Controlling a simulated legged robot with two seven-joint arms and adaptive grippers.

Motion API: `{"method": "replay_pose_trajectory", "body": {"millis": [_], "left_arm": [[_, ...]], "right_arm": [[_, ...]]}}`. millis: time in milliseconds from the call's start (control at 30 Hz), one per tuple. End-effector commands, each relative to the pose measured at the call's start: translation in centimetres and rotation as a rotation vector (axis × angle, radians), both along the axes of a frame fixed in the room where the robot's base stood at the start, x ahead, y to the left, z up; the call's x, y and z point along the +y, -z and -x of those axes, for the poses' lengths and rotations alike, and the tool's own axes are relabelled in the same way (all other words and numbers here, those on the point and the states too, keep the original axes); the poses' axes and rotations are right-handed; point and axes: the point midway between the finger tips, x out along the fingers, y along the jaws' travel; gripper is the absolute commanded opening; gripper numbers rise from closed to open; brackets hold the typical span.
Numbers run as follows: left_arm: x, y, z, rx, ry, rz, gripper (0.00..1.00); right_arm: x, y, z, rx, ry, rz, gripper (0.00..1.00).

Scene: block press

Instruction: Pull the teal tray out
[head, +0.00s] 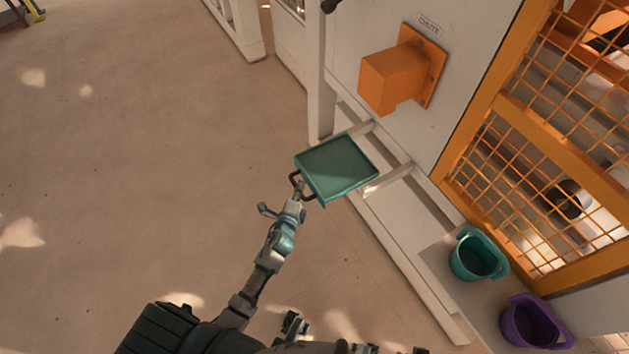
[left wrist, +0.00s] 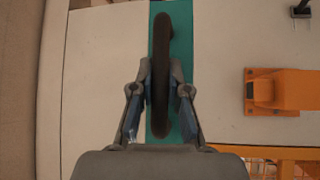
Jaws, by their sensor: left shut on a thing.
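The teal tray (head: 337,167) is a shallow, empty square tray under the orange chute, resting between two pale rails at the machine's front. Its dark handle (head: 295,184) faces my left arm. My left gripper (head: 301,191) is shut on this handle. In the left wrist view, the fingers (left wrist: 160,95) close from both sides around the dark handle (left wrist: 161,40), with the teal tray front (left wrist: 184,50) behind it. My right gripper cannot be made out clearly; only dark parts of my body show at the bottom of the head view.
The orange chute (head: 392,80) sticks out of the white panel above the tray. A teal bucket (head: 478,255) and a purple bucket (head: 533,325) stand on a ledge at the lower right. An orange mesh guard (head: 545,130) is at the right. The floor (head: 150,150) at the left is clear.

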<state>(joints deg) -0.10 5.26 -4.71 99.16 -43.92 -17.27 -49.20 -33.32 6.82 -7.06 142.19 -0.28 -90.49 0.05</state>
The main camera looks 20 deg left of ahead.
Motion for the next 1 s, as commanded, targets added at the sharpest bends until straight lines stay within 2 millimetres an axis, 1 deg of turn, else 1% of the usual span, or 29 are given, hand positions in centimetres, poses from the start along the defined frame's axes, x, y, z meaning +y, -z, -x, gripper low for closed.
{"method": "replay_pose_trajectory", "body": {"millis": [33, 100, 300, 400, 600, 900, 933, 967, 1000], "left_arm": [[1.2, -0.3, 0.9, 0.002, -0.008, -0.007, 0.00], [2.0, -0.3, 2.0, 0.000, -0.008, -0.005, 0.00], [4.1, -0.2, 4.6, 0.001, -0.008, -0.006, 0.00], [4.8, -0.1, 5.5, 0.000, -0.008, -0.006, 0.00], [5.3, -0.1, 6.1, -0.001, -0.008, -0.005, 0.00], [5.4, -0.1, 6.1, -0.001, -0.009, -0.006, 0.00], [5.4, -0.1, 6.1, -0.001, -0.009, -0.006, 0.20], [5.4, -0.1, 6.1, -0.001, -0.009, -0.006, 0.27], [5.4, -0.1, 6.1, -0.001, -0.008, -0.004, 0.37]], "right_arm": [[0.0, 0.5, -0.1, 0.012, 0.000, 0.003, 0.40], [0.1, 1.9, -0.5, 0.011, -0.001, 0.002, 0.40], [0.2, 4.5, -1.0, 0.014, -0.003, 0.001, 0.40], [0.3, 5.3, -1.1, 0.015, -0.004, 0.000, 0.40], [0.3, 6.0, -1.2, 0.016, -0.004, 0.001, 0.40], [0.2, 6.1, -1.2, 0.015, -0.004, -0.001, 0.40], [0.2, 6.1, -1.2, 0.015, -0.004, -0.001, 0.40], [0.2, 6.1, -1.2, 0.015, -0.004, -0.001, 0.40], [0.2, 6.1, -1.2, 0.015, -0.004, -0.001, 0.40]]}}
